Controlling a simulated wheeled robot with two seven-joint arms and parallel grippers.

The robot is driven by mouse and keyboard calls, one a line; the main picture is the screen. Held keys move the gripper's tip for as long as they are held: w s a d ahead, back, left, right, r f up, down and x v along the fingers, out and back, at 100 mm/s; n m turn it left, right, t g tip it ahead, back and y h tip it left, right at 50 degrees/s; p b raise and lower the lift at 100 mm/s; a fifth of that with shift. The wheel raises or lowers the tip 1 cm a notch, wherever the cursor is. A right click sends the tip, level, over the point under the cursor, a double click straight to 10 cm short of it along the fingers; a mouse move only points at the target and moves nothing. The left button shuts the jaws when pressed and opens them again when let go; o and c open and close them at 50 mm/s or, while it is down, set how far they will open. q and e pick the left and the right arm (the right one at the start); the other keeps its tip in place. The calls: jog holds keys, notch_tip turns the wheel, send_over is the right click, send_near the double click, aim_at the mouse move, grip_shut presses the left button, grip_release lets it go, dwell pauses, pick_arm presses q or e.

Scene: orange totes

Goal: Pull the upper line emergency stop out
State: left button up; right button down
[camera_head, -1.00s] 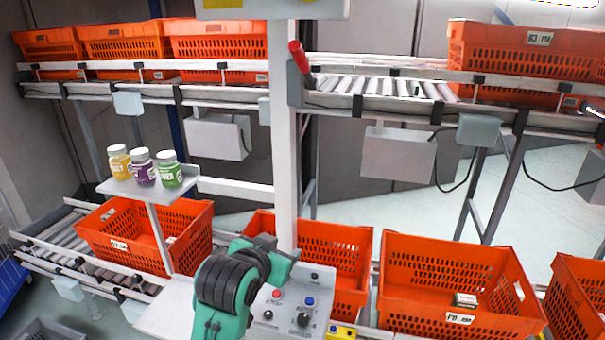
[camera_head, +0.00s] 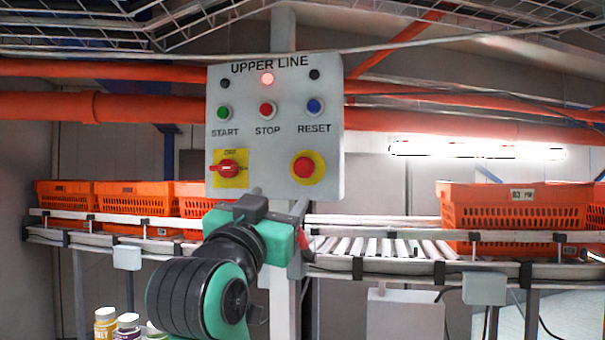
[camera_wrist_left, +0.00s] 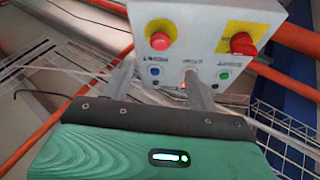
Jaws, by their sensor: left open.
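The upper line panel (camera_head: 275,120) is a grey box on a white post, labelled UPPER LINE. Its emergency stop (camera_head: 303,167) is a red mushroom button on a yellow disc at the panel's lower right. In the left wrist view the panel appears upside down, with the emergency stop (camera_wrist_left: 160,40) at its upper left. My left gripper (camera_head: 279,203) is open and empty, just below the panel's bottom edge in the head view. In the wrist view its fingers (camera_wrist_left: 160,85) point toward the panel, short of the emergency stop. My right gripper is out of view.
A red rotary switch (camera_head: 230,168) on a yellow plate sits left of the emergency stop. START, STOP and RESET buttons are above, with a red lamp (camera_head: 267,79) lit. Orange totes (camera_head: 515,212) stand on the upper conveyor. Orange pipes run behind the panel.

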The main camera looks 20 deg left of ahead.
aim_at(302, 170)
pick_arm(q)
jog(key=p+x, duration=0.7)
jog(key=x, duration=0.5)
jog(key=shift+w+r, duration=0.1)
jog(key=shift+r, duration=0.15)
jog(key=shift+w+r, duration=0.15)
jog(key=shift+w, duration=0.6)
